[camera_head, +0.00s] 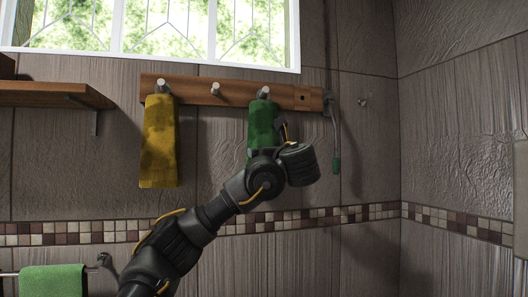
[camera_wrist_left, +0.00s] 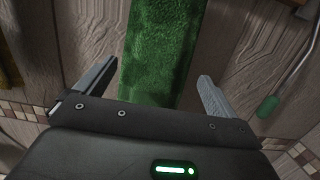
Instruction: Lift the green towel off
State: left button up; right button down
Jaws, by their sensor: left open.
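The green towel (camera_head: 262,119) hangs from the right peg of a wooden peg rail (camera_head: 190,90) on the tiled wall. My left arm reaches up in front of its lower part and hides some of it in the head view. In the left wrist view the green towel (camera_wrist_left: 163,45) hangs between the two spread fingers of my left gripper (camera_wrist_left: 152,88). The fingers are open, with a gap visible on each side of the cloth. My right gripper is in neither view.
A yellow towel (camera_head: 159,140) hangs on the left peg; the middle peg (camera_head: 215,89) is bare. A cord with a green end (camera_head: 336,166) hangs right of the rail. A wooden shelf (camera_head: 50,95) is at left. Another green towel (camera_head: 53,281) hangs on a low bar.

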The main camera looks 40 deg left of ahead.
aim_at(262, 144)
pick_arm(q)
jog(key=p+x, duration=0.2)
jog(key=x, duration=0.1)
jog(key=r+p+x, duration=0.1)
jog(key=x, duration=0.2)
jog(key=p+x, duration=0.2)
jog(key=shift+a+r+p, duration=0.25)
jog(key=shift+a+p, duration=0.05)
jog(key=shift+a, duration=0.05)
jog(key=shift+w+a+f, duration=0.15)
jog(key=shift+w+a, duration=0.15)
jog(key=shift+w, duration=0.05)
jog(key=shift+c, duration=0.8)
jog(key=c, duration=0.9)
